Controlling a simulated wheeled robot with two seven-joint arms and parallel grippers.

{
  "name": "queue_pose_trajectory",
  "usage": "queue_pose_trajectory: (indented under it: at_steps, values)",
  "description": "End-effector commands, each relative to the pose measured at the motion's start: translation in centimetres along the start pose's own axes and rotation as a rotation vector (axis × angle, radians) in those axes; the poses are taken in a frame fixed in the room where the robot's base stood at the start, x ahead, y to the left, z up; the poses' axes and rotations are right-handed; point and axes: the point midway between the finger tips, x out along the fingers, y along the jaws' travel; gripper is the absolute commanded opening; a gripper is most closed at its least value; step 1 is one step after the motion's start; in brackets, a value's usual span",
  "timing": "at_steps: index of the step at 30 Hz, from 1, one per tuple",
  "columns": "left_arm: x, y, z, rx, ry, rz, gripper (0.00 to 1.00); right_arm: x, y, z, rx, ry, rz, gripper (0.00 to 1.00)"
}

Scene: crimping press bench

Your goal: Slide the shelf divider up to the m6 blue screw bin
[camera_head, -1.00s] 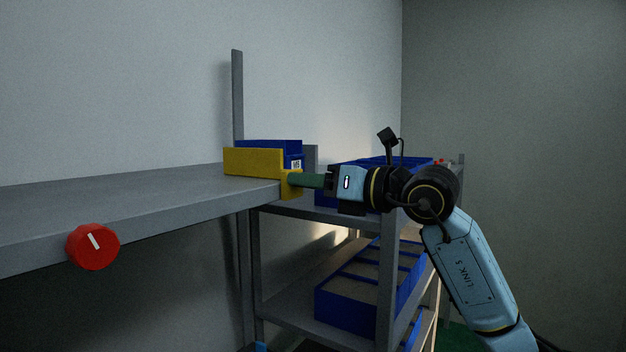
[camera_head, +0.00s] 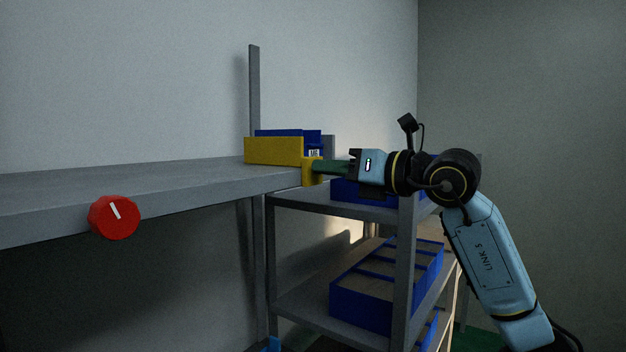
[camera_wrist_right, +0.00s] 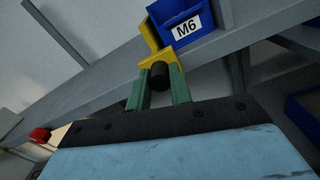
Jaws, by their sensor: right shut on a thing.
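The yellow shelf divider (camera_head: 272,151) stands upright on the grey shelf (camera_head: 170,184) near its right end, with a yellow bracket over the front edge. The blue M6 screw bin (camera_head: 290,133) is just behind it, its lower part hidden by the divider. The bin's M6 label also shows in the right wrist view (camera_wrist_right: 187,27). Whether divider and bin touch, I cannot tell. My right gripper (camera_head: 328,167) reaches in from the right. In the right wrist view its green fingers (camera_wrist_right: 160,80) are shut on the divider's dark round knob (camera_wrist_right: 160,74). My left gripper is out of view.
A red knob (camera_head: 115,217) with a white mark sits on the shelf's front edge at left. A grey rack (camera_head: 403,270) with blue bins (camera_head: 372,300) stands to the right, below my right arm. The shelf left of the divider is clear.

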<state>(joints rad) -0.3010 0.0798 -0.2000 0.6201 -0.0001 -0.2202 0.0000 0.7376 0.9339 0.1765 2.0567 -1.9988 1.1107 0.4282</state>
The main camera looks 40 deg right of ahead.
Motion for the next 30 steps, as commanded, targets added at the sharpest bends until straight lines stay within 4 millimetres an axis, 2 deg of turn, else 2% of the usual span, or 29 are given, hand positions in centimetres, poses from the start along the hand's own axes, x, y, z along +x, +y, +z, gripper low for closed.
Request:
queue_pose_trajectory:
  at_steps: [9, 10, 14, 24, 26, 30]
  values:
    - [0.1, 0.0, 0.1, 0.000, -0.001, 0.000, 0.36, -0.3, -0.2, 0.2, 0.000, -0.003, -0.007, 0.00]
    - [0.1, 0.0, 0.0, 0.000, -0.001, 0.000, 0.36, -0.3, -0.2, 0.2, 0.000, -0.003, -0.006, 0.25]
    - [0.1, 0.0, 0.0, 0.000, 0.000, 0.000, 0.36, -0.2, -0.2, 0.1, 0.000, -0.002, -0.004, 0.42]
    - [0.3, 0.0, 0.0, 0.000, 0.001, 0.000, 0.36, -0.5, -0.2, 0.1, 0.000, -0.003, -0.004, 0.43]
    - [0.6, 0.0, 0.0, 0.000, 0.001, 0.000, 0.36, -0.9, -0.2, 0.0, -0.001, -0.003, -0.005, 0.43]
    - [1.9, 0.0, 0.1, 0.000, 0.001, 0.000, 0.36, -3.2, -0.3, -0.3, -0.003, -0.002, -0.006, 0.43]
